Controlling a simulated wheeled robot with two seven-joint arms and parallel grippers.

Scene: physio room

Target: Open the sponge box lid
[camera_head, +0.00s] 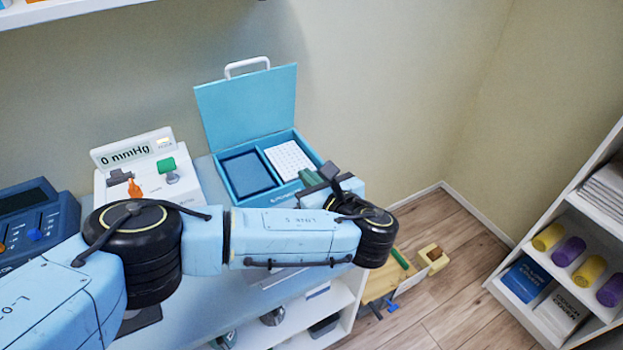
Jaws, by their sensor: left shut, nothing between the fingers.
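The sponge box (235,192) is a blue box on the grey-blue counter, in the middle of the head view. Its lid (247,106) is open and stands up at the back, leaning against or close to the wall. A white handle (247,66) is on the lid's upper edge. Inside are a dark blue compartment and one with a white gridded piece (289,160). My left gripper (321,178) is at the box's right front corner, shut and empty, partly hidden by my wrist. I cannot tell whether it touches the box. My right gripper is out of view.
A white pressure device (135,160) reading 0 mmHg stands left of the box. A dark blue console (35,225) is at the far left. A white shelf (565,225) with rolls and books stands at the right. Wooden floor (455,250) lies between.

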